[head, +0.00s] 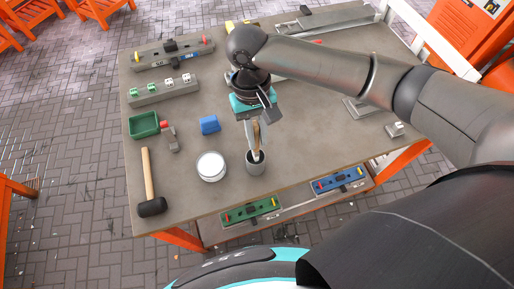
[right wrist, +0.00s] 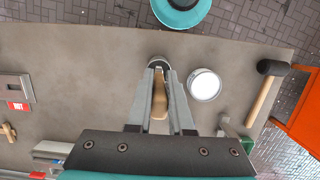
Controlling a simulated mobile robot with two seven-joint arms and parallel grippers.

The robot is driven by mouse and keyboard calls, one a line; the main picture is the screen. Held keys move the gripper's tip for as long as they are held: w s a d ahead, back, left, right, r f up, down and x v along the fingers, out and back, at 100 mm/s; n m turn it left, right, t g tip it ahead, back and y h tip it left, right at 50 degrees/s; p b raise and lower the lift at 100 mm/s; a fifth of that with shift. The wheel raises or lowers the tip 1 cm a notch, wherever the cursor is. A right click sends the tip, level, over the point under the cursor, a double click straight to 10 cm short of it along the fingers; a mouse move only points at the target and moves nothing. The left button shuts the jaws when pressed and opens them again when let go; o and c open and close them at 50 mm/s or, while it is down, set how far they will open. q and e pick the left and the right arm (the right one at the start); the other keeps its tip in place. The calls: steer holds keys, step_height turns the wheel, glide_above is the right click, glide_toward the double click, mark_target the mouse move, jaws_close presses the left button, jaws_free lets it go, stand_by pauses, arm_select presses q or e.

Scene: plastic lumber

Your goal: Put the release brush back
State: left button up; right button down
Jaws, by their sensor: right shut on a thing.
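The release brush (head: 256,140) has a light wooden handle. My right gripper (head: 252,124) is shut on it and holds it roughly upright over the dark grey cup (head: 255,167) near the table's front edge. The brush's lower end shows at the cup's mouth; I cannot tell how deep it sits. In the right wrist view the handle (right wrist: 160,103) lies between the two grey fingers (right wrist: 160,85), and the cup (right wrist: 157,62) is just past the fingertips, partly hidden. My left gripper is not in view.
A round white-topped tin (head: 211,165) stands just left of the cup. Green (head: 250,211) and blue (head: 338,180) level-like pieces are below the front edge. The table's right middle is mostly clear.

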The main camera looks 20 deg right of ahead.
mark_target(257, 147)
steer(key=shift+w+b+x, duration=0.1)
steer(key=shift+w+x, duration=0.1)
steer(key=shift+x, duration=0.7)
steer(key=shift+w+b+x, duration=0.15)
steer(key=shift+w+x, duration=0.05)
steer(key=shift+x, duration=0.75)
steer(key=shift+w+b+x, duration=0.1)
steer(key=shift+w+x, duration=0.05)
steer(key=shift+x, duration=0.75)
steer(key=shift+a+f, duration=0.1)
steer(key=shift+f, duration=0.1)
steer(key=c, duration=0.8)
jaws_free()
steer(key=p+v, duration=0.1)
steer(key=v, duration=1.1)
steer(key=shift+r, duration=0.1)
